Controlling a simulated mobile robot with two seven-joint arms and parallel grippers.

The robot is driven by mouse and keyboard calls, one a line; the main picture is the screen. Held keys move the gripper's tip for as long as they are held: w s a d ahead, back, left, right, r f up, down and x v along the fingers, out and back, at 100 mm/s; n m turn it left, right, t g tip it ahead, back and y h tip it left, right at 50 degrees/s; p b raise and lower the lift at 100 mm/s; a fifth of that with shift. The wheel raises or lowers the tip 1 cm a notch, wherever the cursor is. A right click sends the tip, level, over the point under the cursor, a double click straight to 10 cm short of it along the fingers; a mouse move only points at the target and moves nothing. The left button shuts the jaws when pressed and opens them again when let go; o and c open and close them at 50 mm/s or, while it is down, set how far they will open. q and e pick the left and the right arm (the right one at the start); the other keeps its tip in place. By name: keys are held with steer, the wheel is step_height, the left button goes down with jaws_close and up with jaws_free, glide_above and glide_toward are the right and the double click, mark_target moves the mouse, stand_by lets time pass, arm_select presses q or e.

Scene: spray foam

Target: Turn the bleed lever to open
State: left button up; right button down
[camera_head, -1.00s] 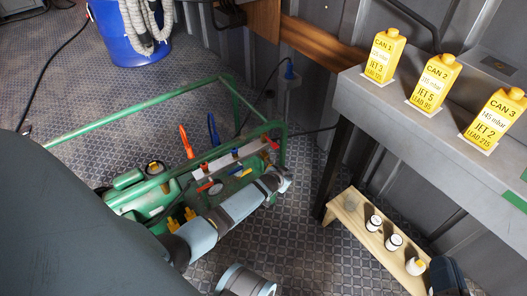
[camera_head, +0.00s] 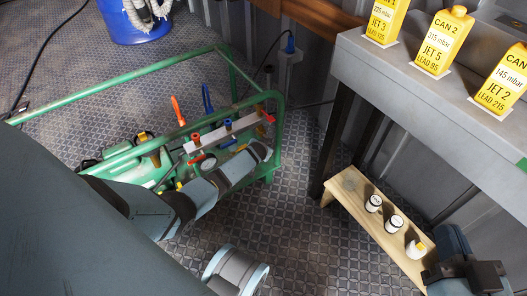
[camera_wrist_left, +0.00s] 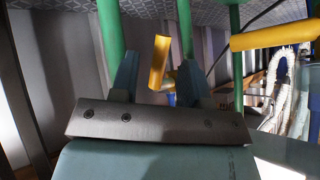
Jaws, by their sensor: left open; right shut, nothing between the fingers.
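A green-framed machine (camera_head: 279,125) stands on the floor, with a pale manifold bar (camera_head: 212,137) carrying small red and blue handles. An orange-red lever (camera_head: 178,111) and a blue lever (camera_head: 207,98) stand up behind the bar. My left arm reaches across the machine's front and hides part of it. In the left wrist view, my left gripper (camera_wrist_left: 158,75) is open, and a yellow lever-like piece (camera_wrist_left: 159,62) shows between its fingers; contact cannot be told. I cannot tell which handle is the bleed lever. My right gripper (camera_head: 487,278) is shut and empty at the lower right.
A grey bench (camera_head: 400,88) at right holds yellow cans (camera_head: 446,42). Below it a wooden shelf (camera_head: 345,205) carries small white-topped jars (camera_head: 394,225). A blue barrel (camera_head: 135,28) stands behind. A longer yellow bar (camera_wrist_left: 272,36) crosses the left wrist view's upper right. Patterned floor is clear right of the machine.

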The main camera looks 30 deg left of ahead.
arm_select(q)
steer(key=b+x, duration=0.1)
steer(key=x, duration=0.1)
steer(key=shift+w+a+f, duration=0.1)
steer(key=shift+w+f, duration=0.1)
steer(key=shift+f, duration=0.15)
steer(key=shift+w+a+f+b, duration=0.15)
steer(key=shift+w+f+b, duration=0.05)
steer(key=shift+w+b, duration=0.25)
arm_select(e)
steer(key=shift+w+d+r+n+t+y, duration=0.2)
steer(key=shift+w+n+t, duration=0.1)
steer(key=shift+n, duration=0.2)
steer(key=shift+w+d+r+n+t+y, duration=0.1)
steer(key=shift+w+d+n+t, duration=0.15)
steer(key=shift+n, duration=0.25)
arm_select(q)
steer(key=shift+c, duration=0.4)
jaws_close()
steer(key=shift+f+t, duration=0.1)
steer(key=shift+t, duration=0.3)
steer(key=shift+w+d+f+n+t+h, duration=0.1)
steer(key=shift+w+d+n+t+h, duration=0.2)
steer(key=shift+n+t, duration=0.3)
steer(key=shift+w+d+n+t, duration=0.1)
steer(key=shift+w+n+t, duration=0.1)
steer(key=shift+t, duration=0.5)
steer(key=shift+w+n+t, duration=0.2)
steer(key=shift+w+t, duration=0.05)
steer(key=shift+t, duration=0.45)
